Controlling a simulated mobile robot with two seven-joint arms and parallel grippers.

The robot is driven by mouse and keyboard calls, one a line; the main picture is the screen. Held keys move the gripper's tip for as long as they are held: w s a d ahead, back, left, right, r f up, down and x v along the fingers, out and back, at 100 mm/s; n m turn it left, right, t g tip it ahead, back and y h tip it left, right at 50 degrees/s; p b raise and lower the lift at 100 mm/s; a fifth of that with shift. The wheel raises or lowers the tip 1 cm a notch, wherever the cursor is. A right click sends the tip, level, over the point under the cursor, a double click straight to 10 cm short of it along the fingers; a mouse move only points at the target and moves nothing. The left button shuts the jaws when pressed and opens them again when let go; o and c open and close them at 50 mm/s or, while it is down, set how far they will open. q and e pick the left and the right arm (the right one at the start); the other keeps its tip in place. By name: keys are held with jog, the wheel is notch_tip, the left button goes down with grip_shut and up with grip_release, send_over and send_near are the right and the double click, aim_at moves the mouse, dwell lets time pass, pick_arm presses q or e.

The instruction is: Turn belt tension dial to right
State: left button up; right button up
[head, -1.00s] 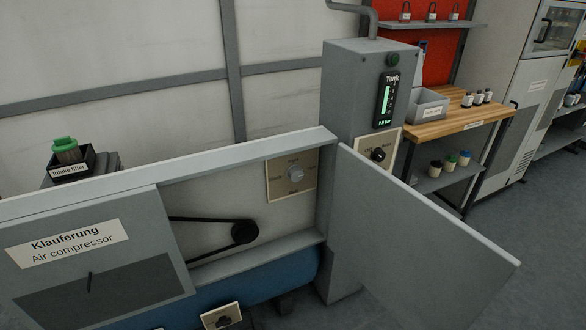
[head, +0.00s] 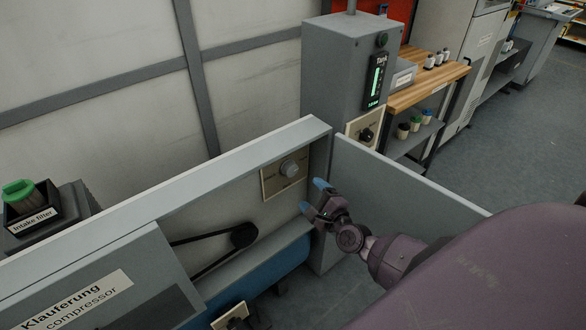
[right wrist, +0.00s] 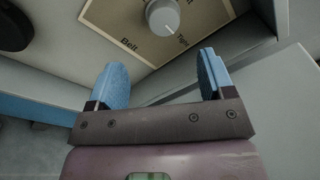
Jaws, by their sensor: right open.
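The belt tension dial (head: 289,168) is a grey knob on a beige plate (head: 270,184) inside the open compressor housing. It also shows in the right wrist view (right wrist: 163,17), above and ahead of the fingers, with the words "Belt" and "Tight" printed around it. My left gripper is not in view.
The open housing door (head: 395,175) stands to the right, behind my right arm. A black belt pulley (head: 243,235) lies left of and below the dial. A grey tank column (head: 340,75) with another black knob (head: 366,134) stands behind. An intake filter box (head: 32,208) sits left.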

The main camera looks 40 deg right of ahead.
aim_at(293, 172)
jog(key=w, duration=1)
jog(key=shift+w+d+r, duration=0.1)
jog(key=shift+w+d, duration=0.2)
jog(key=shift+w, duration=0.1)
jog(key=c, duration=0.9)
